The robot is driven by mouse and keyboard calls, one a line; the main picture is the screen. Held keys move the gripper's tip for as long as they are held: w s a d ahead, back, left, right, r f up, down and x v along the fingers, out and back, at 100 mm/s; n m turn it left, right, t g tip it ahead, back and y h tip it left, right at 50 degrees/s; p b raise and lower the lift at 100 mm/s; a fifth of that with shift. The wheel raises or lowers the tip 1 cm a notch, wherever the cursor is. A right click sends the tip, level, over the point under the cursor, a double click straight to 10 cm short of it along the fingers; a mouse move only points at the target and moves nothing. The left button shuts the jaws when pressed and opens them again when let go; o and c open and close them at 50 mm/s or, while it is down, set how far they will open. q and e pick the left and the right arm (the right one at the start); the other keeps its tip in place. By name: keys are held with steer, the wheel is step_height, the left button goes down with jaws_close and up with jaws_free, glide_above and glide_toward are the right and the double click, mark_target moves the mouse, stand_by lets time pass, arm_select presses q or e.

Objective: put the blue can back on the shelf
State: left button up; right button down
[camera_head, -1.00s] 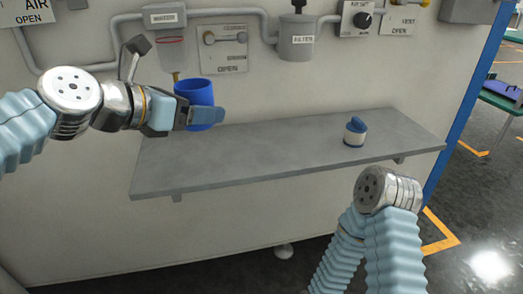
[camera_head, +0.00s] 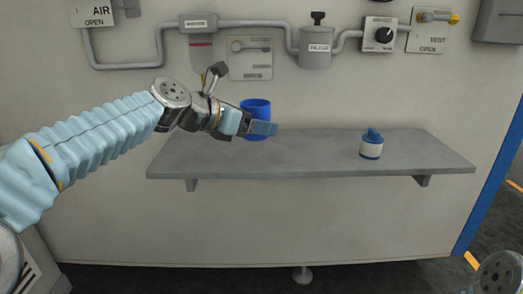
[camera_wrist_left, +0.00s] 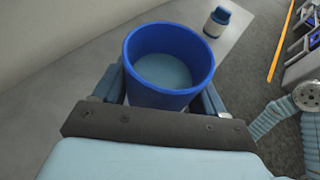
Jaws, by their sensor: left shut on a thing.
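The blue can (camera_head: 256,105), open at the top, is upright in my left gripper (camera_head: 258,129). In the left wrist view the can (camera_wrist_left: 135,75) sits between the two blue fingers, one on each side, and I look into its light blue inside. The gripper is shut on it. In the head view the can overlaps the back left part of the grey shelf (camera_head: 310,158); I cannot tell whether its base touches the shelf. My right gripper is not in view; only part of my right arm shows at the bottom right.
A small white jar with a blue top (camera_head: 371,146) stands on the shelf's right half. Pipes, a grey filter canister (camera_head: 316,48) and a knob box (camera_head: 380,34) are on the wall above. The shelf between can and jar is clear.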

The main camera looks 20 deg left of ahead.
mark_target(259, 156)
arm_select(q)
steer(key=w+f, duration=0.2)
steer(key=f, duration=0.1)
steer(key=shift+w+f+b, duration=0.15)
steer(key=shift+w+b, duration=0.2)
steer(key=f+b, duration=0.1)
steer(key=f, duration=0.2)
steer(key=shift+w+b, duration=0.2)
steer(key=shift+b, duration=0.15)
steer(key=shift+f, duration=0.2)
steer(key=shift+f, duration=0.15)
steer(key=o, duration=1.2)
steer(key=shift+o, duration=0.2)
steer(key=shift+s+a+r, duration=0.2)
steer(key=shift+a+r, duration=0.05)
steer(key=shift+r, duration=0.05)
steer(key=v, duration=1.1)
steer(key=shift+s+r+p, duration=0.1)
steer(key=shift+s+p, duration=0.05)
steer(key=shift+p, duration=0.2)
